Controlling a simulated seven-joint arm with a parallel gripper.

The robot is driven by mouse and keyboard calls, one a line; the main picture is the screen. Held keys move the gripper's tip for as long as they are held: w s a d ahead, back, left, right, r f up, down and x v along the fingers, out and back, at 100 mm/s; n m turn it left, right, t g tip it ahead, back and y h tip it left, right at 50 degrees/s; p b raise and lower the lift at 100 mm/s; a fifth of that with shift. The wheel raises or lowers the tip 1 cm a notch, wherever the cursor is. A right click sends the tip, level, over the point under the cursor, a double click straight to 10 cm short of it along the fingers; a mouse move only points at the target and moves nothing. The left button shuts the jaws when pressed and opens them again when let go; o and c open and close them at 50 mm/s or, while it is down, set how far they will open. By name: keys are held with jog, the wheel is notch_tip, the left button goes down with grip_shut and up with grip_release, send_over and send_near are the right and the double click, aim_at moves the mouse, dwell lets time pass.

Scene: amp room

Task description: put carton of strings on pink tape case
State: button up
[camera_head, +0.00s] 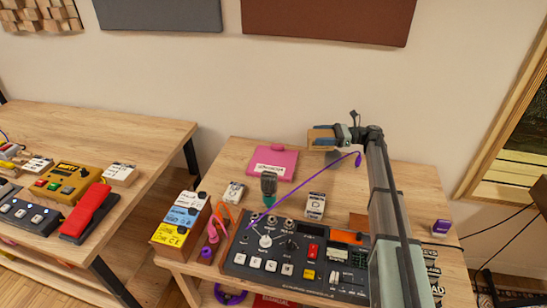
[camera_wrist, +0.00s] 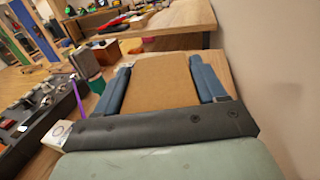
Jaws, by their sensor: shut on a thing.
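The carton of strings, a brown cardboard box (camera_head: 318,134), is held up above the table near the back wall. My gripper (camera_head: 334,135) is shut on it, and its broad brown face (camera_wrist: 163,84) shows between the two blue fingers in the wrist view. The pink tape case (camera_head: 286,156) lies flat at the back of the table, with a pale label on it. The carton is to the right of the case in the head view and apart from it. I cannot make out the case for certain in the wrist view.
A teal microphone (camera_head: 268,184) stands just in front of the case. A dark mixer console (camera_head: 290,262) fills the front, with a purple cable (camera_head: 270,207) above it. Small white boxes (camera_head: 315,205) lie nearby. The wall (camera_head: 240,90) is close behind.

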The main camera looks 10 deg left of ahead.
jog(key=s+a+r+n+g, duration=0.1)
jog(key=s+a, duration=0.4)
jog(key=a, duration=0.4)
jog(key=s+a, duration=0.4)
jog(key=a, duration=0.4)
jog(key=m+t, duration=0.4)
jog(key=t, duration=0.1)
send_over(272, 165)
jog(key=shift+y, duration=0.3)
jog(key=shift+f, duration=4.6)
jog(key=shift+f, duration=0.1)
jog(key=o, duration=1.5)
jog(key=shift+f, duration=0.1)
jog(key=shift+c, duration=0.2)
